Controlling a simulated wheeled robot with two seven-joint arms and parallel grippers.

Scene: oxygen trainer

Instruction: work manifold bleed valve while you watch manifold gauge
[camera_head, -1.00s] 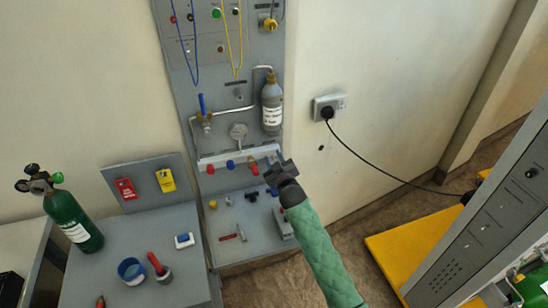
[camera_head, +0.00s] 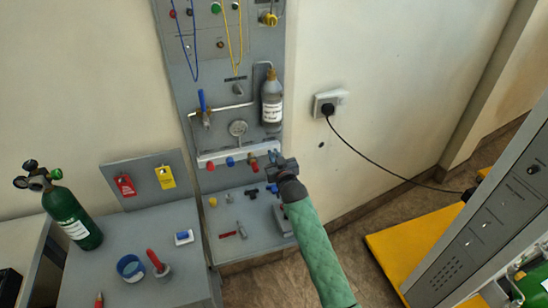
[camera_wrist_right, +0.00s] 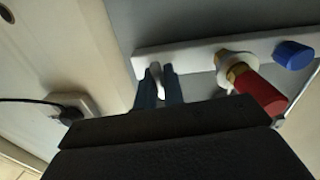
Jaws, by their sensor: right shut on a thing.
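The white manifold bar (camera_head: 225,156) runs across the grey wall panel, with red and blue fittings on it. The manifold gauge (camera_head: 238,128) is a small round dial above the bar; its reading is too small to make out. My right gripper (camera_head: 274,158) is at the bar's right end. In the right wrist view its two dark fingers (camera_wrist_right: 160,88) are shut on a small pale lever, the manifold bleed valve (camera_wrist_right: 156,71), in front of the white bar. The fingers hide most of the valve. My left gripper is not in view.
A grey cylinder (camera_head: 272,98) hangs above the manifold. A small shelf (camera_head: 228,222) with loose parts lies below. A bench at left holds a green cylinder (camera_head: 72,215) and a blue cup (camera_head: 131,268). A wall socket (camera_head: 328,106) with a black cable is to the right.

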